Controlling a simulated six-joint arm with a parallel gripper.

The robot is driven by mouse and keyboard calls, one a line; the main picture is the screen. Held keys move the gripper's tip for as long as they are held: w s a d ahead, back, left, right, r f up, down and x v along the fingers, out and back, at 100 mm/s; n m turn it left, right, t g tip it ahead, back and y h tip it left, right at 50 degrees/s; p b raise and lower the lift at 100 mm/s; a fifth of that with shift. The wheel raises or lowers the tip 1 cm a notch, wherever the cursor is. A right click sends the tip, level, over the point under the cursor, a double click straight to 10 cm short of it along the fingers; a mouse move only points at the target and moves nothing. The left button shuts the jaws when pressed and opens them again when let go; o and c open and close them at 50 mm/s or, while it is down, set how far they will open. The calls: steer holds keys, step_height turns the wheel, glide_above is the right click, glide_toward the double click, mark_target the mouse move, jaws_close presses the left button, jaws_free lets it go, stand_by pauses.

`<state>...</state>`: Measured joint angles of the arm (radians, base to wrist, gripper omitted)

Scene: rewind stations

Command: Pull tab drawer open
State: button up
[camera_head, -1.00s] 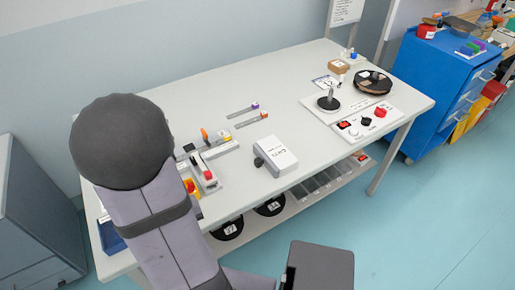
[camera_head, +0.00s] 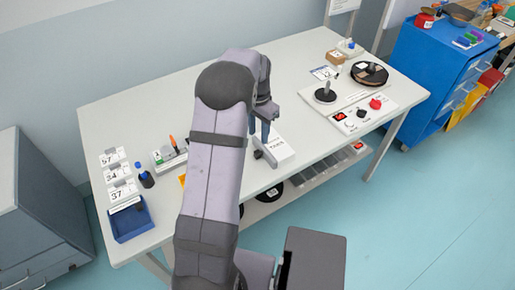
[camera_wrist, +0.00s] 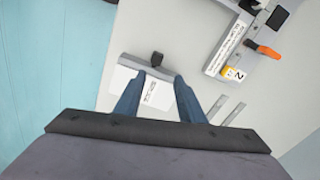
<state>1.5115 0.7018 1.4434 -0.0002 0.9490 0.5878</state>
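The tab drawer unit is a small white box (camera_head: 279,150) with dark lettering on top, on the table near its front edge. It has a grey front panel (camera_wrist: 132,63) with a dark knob (camera_wrist: 157,58); the knob also shows in the head view (camera_head: 258,155). No gap shows between panel and box. My gripper (camera_wrist: 159,76) points down over the unit, its two blue fingers apart and empty. The fingertips appear over the box just behind the panel, with the knob beyond them. In the head view the gripper (camera_head: 259,136) partly covers the box. Exact height is unclear.
A device with an orange-handled tool (camera_wrist: 264,48) and a yellow tag stands beside the unit. Two slotted strips (camera_wrist: 234,113) lie nearby. A blue tray (camera_head: 131,222) and number cards are at the left, a spindle station (camera_head: 348,112) at the right. My arm hides the table's middle.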

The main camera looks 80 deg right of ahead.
mark_target(257, 152)
steer(key=shift+a+m+y, duration=0.3)
steer(key=shift+a+m, duration=0.25)
steer(key=shift+m, duration=0.45)
steer(key=shift+a+m, duration=0.1)
steer(key=shift+m, duration=0.4)
steer(key=shift+f, duration=0.1)
steer(key=shift+f+p, duration=1.1)
steer(key=shift+f, duration=2.55)
